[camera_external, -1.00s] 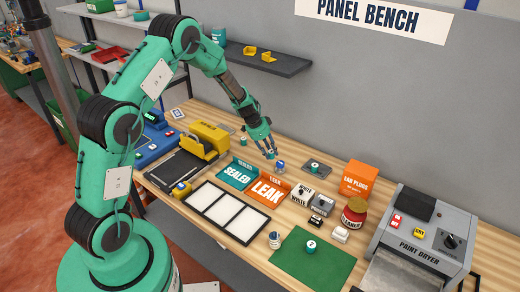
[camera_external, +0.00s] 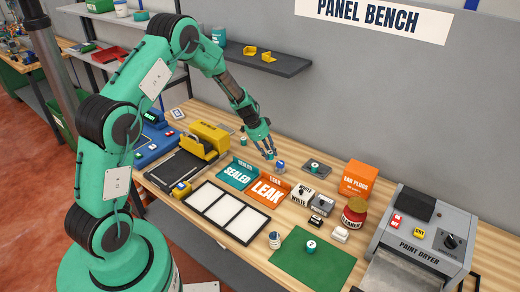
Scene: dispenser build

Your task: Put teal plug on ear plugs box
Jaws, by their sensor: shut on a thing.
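My gripper (camera_external: 268,155) hangs above the back middle of the bench, fingers pointing down, behind the orange LEAK tray. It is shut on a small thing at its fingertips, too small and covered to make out. The orange ear plugs box (camera_external: 360,177) stands at the back right of the bench, well to the right of my gripper. I cannot tell for certain which thing is the teal plug. A small teal piece (camera_external: 243,141) stands on the bench left of my gripper, and another teal-and-white piece (camera_external: 310,247) stands on the green mat.
A blue-and-white piece (camera_external: 280,167) is just right of my gripper. A small pad with a piece (camera_external: 315,167) lies between gripper and box. The teal SEALED tray (camera_external: 237,176) and orange LEAK tray (camera_external: 268,191) are in front. A red jar (camera_external: 353,213) and paint dryer (camera_external: 424,232) stand right.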

